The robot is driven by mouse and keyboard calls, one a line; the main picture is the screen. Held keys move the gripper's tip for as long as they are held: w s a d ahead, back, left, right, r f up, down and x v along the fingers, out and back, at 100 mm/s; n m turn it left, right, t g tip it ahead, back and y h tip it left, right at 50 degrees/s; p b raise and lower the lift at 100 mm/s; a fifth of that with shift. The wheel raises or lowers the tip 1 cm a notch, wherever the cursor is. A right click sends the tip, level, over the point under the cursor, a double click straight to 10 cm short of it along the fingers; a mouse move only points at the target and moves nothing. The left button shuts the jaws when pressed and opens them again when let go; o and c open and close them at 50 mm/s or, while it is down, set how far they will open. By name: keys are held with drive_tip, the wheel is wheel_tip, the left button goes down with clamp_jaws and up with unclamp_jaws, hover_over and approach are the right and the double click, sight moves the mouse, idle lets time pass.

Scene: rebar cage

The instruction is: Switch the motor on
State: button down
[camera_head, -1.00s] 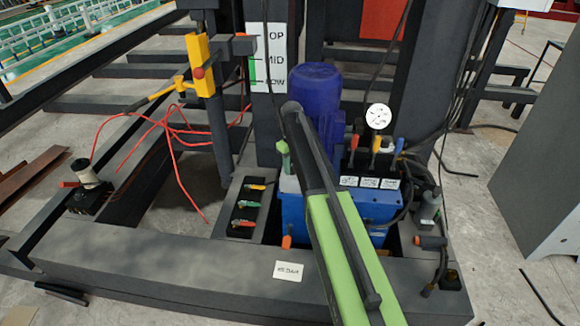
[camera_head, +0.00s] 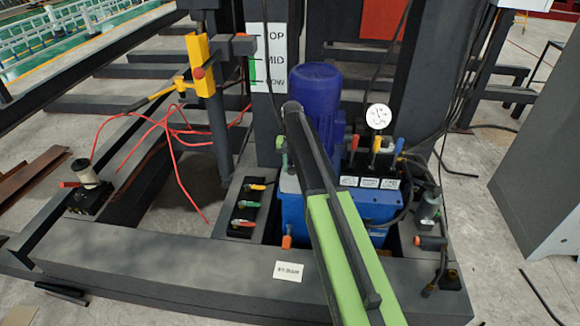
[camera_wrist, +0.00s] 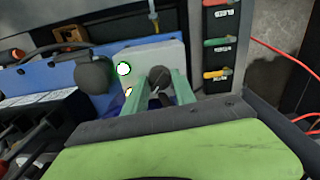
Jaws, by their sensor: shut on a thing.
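The blue motor (camera_head: 318,85) stands upright on the blue power unit (camera_head: 368,208), partly behind my arm. A grey switch box (camera_wrist: 142,54) is at the unit's edge in the wrist view. It carries a dark round knob (camera_wrist: 160,76), a bright white lamp with a green rim (camera_wrist: 124,69) and a small yellow spot. My gripper (camera_wrist: 160,88) has its green fingers shut on the dark knob, one on each side. In the head view, a green fingertip of my gripper (camera_head: 281,145) shows left of the motor; the knob is hidden there.
Several coloured levers (camera_head: 376,145) and a round gauge (camera_head: 378,117) stand right of the motor. A black panel with coloured handles (camera_head: 246,204) is to the left. Red hose (camera_head: 172,130) lies further left. A dark beam (camera_head: 180,275) crosses the front.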

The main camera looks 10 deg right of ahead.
drive_tip(key=shift+w+m, duration=0.1)
drive_tip(key=shift+m, duration=0.4)
drive_tip(key=c, duration=1)
unclamp_jaws()
drive_tip(key=shift+r, duration=0.1)
wheel_tip(320, 180, up, 17)
drive_tip(key=p, duration=1.7)
drive_tip(key=shift+r, duration=0.1)
